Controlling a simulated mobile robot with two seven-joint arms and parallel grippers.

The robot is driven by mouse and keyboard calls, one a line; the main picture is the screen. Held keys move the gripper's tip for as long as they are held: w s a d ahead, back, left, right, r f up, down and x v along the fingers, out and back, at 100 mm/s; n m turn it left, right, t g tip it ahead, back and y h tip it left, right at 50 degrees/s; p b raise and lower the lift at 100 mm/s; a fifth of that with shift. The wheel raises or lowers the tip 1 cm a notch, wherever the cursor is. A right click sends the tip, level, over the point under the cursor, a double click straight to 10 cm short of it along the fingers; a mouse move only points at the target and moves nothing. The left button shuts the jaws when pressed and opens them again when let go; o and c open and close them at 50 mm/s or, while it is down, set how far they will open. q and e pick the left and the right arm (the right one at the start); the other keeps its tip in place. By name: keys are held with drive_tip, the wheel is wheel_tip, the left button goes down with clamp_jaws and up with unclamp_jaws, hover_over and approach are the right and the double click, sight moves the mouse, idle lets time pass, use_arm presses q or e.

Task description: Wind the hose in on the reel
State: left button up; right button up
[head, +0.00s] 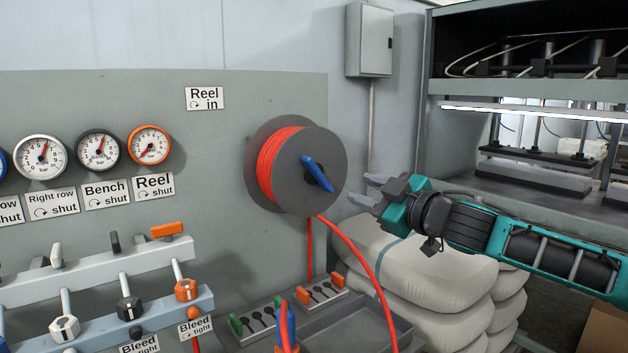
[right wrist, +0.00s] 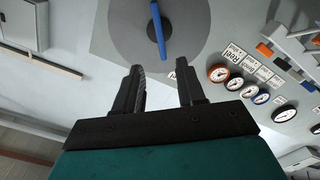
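The hose reel (head: 323,158) is a grey drum on the grey panel, wound with red hose (head: 268,165). A blue crank handle (head: 317,173) sits across the hub, tilted. A length of hose (head: 362,262) hangs from the reel down to the right. My right gripper (head: 368,190) is right of the reel, apart from it, with its fingers towards it. In the right wrist view its fingers (right wrist: 160,85) are spread and empty, with the blue handle (right wrist: 157,28) ahead, beyond the tips. My left gripper is not in view.
A "Reel in" label (head: 204,98) shows a turning arrow. Gauges (head: 149,145) and valves (head: 186,289) line the panel at left. A tray (head: 370,327) lies below the reel. Stacked pale sacks (head: 420,285) stand under my right arm. A press (head: 540,165) is at right.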

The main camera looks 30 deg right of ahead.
sight(322, 176)
drive_tip(key=w+p, duration=0.1)
drive_tip(key=w, duration=0.2)
drive_tip(key=w+p, duration=0.2)
drive_tip(key=w, duration=0.2)
drive_tip(key=w+p, duration=0.1)
drive_tip(key=w, duration=0.2)
drive_tip(key=shift+w+a+p, duration=0.3)
drive_tip(key=shift+w+a, duration=0.1)
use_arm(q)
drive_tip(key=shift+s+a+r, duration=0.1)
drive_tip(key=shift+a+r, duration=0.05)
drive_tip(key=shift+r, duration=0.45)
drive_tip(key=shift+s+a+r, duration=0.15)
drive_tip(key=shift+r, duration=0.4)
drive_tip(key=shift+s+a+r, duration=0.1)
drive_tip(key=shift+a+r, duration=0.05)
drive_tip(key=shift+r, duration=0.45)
use_arm(e)
drive_tip(key=shift+w, duration=1)
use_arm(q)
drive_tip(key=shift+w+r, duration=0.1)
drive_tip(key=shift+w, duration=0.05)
use_arm(e)
clamp_jaws()
drive_tip(key=shift+f, duration=0.1)
